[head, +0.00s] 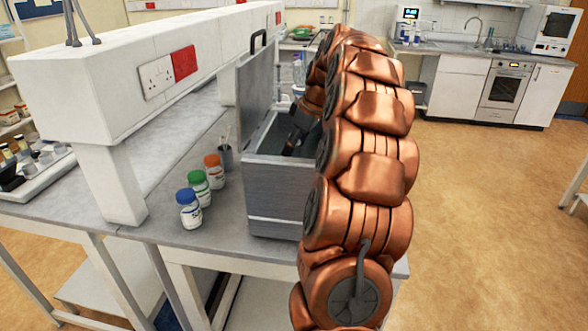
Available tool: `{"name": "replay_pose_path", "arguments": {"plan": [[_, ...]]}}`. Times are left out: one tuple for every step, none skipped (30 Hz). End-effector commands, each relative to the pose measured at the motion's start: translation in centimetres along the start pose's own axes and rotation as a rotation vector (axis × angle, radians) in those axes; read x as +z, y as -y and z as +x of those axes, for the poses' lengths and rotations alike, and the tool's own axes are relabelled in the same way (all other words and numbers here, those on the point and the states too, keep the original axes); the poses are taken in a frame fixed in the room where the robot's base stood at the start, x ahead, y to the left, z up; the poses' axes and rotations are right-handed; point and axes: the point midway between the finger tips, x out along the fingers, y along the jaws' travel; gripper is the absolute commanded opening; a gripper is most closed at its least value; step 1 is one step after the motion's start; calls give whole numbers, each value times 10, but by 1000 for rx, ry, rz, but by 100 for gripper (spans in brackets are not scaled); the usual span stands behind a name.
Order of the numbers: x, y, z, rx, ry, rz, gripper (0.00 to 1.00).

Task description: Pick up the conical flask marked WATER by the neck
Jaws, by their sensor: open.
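My gripper (294,140) is a dark shape reaching down into the open top of a grey metal box (275,195). My copper-coloured arm hides much of the gripper and the right part of the box. The gripper is open; its fingertips are hard to make out. I cannot make out a conical flask marked WATER in the head view. The inside of the box is mostly hidden, so I cannot tell what is between or below the fingers.
The box's lid (256,85) stands open. Blue-capped (189,210), green-capped (199,188) and orange-capped (214,171) jars stand left of the box, with a grey pot (226,158) behind. A white raised shelf (130,80) runs along the bench. Open floor lies to the right.

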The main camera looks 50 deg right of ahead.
Motion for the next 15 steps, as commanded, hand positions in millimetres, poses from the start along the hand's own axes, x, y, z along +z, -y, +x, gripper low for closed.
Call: {"name": "replay_pose_path", "arguments": {"plan": [[0, 0, 0, 0, 0, 0, 68], [0, 0, 0, 1, 0, 0, 68], [0, 0, 0, 1, 0, 0, 68], [0, 0, 0, 1, -1, 0, 68], [0, 0, 0, 1, -1, 0, 68], [0, 0, 0, 0, 0, 0, 65], [0, 0, 0, 0, 0, 0, 62], [0, 0, 0, 0, 0, 0, 58], [0, 0, 0, 0, 0, 0, 54], [0, 0, 0, 0, 0, 0, 51], [0, 0, 0, 0, 0, 0, 48], [0, 0, 0, 0, 0, 0, 44], [0, 0, 0, 0, 0, 0, 41], [0, 0, 0, 0, 0, 0, 38], [0, 0, 0, 0, 0, 0, 34]]}}
